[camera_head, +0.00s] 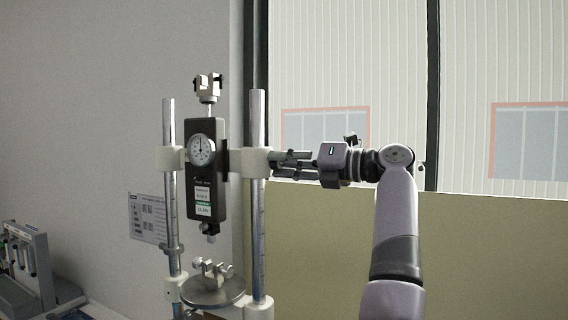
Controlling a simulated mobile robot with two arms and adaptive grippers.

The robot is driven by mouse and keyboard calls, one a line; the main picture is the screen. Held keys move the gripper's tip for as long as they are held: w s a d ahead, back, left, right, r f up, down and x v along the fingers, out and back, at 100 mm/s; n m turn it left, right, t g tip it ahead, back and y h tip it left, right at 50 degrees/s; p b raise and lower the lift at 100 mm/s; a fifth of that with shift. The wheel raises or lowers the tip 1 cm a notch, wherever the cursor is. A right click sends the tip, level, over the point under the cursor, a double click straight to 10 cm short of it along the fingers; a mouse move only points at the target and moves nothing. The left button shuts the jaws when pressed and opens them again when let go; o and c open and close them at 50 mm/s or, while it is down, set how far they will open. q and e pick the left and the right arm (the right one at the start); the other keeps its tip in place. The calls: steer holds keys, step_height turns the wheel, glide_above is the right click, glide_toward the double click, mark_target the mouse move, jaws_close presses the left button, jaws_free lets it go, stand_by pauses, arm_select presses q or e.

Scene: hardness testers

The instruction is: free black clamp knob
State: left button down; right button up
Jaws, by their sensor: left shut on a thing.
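The hardness tester stand has two upright steel posts, and a black gauge body (205,170) with a round dial is mounted between them. A white clamp block (251,162) sits around the right post at dial height. My left gripper (284,164) reaches in sideways from the right, level with that block. Its fingers are shut on the black clamp knob at the block's right side. The fingers hide most of the knob, so its turn position cannot be told. My right gripper is not in view.
A round metal plate (213,291) with a small fixture stands below the gauge. A printed sheet (148,217) is on the wall behind. A grey device (32,262) stands at the lower left. The room right of the stand is free except for my arm.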

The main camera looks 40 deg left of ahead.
arm_select(q)
steer(key=shift+f, duration=0.1)
stand_by(0.4)
steer(key=c, duration=1.3)
jaws_free()
steer(key=shift+d, duration=0.15)
steer(key=v, duration=1.1)
steer(key=shift+w+d, duration=0.15)
steer(key=shift+d, duration=0.2)
